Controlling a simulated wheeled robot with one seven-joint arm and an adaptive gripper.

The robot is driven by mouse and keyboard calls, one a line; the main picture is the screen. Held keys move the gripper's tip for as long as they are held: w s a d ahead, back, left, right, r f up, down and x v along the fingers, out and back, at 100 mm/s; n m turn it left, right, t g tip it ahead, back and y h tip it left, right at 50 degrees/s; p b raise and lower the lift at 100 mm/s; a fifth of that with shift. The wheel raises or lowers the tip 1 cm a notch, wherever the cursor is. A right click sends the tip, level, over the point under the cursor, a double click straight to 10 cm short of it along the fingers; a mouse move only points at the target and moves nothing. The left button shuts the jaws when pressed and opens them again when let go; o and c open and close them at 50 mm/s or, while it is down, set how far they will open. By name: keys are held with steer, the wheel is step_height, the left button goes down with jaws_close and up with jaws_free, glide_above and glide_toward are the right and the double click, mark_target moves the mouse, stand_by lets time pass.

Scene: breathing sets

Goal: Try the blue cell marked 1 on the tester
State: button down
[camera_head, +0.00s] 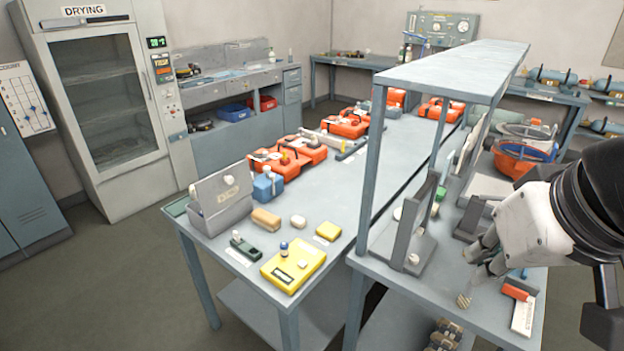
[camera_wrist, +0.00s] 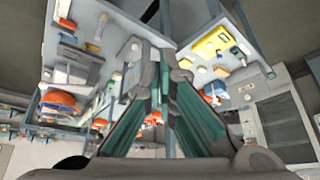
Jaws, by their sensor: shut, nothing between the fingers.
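A yellow box-like unit (camera_head: 293,265), which looks like the tester, lies on the front end of the left bench. A small blue-topped cell (camera_head: 284,248) stands upright at its back left edge; its marking is too small to read. The yellow unit also shows in the wrist view (camera_wrist: 213,42), with a small blue thing (camera_wrist: 236,50) at its edge. My gripper (camera_head: 470,272) is over the right bench, well to the right of the yellow unit. Its fingers meet at the tips in the wrist view (camera_wrist: 165,62), shut and empty.
A shelf frame (camera_head: 366,170) with upright posts stands between my gripper and the left bench. A red-ended item (camera_head: 517,292) lies right of my gripper.

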steer(key=w+a+f+n+h+b, duration=0.1)
steer(key=w+a+f+n+h, duration=0.2)
steer(key=w, duration=0.5)
steer(key=w+f+n+g, duration=0.1)
steer(key=w+f+n, duration=0.25)
steer(key=w, duration=0.45)
steer(key=w+a+f+n+h+b, duration=0.1)
steer(key=w+a+f+n+h, duration=0.2)
steer(key=w, duration=0.5)
steer(key=w+a+f+n+t, duration=0.1)
steer(key=w+a+f+n, duration=0.4)
steer(key=a+f, duration=0.2)
steer(key=w+a+f+n+t+y+b, duration=0.1)
steer(key=w+a+f+n+t, duration=0.1)
steer(key=w+a+f+n, duration=0.4)
step_height(320, 180, down, 4)
steer(key=shift+w+a+f, duration=0.15)
steer(key=shift+a+f, duration=0.1)
steer(key=shift+a, duration=0.95)
steer(key=shift+f, duration=0.1)
steer(key=b, duration=0.3)
glide_above(304, 264)
step_height(304, 264, down, 7)
steer(key=shift+f, duration=0.2)
steer(key=shift+f+b, duration=0.45)
steer(key=shift+f, duration=0.2)
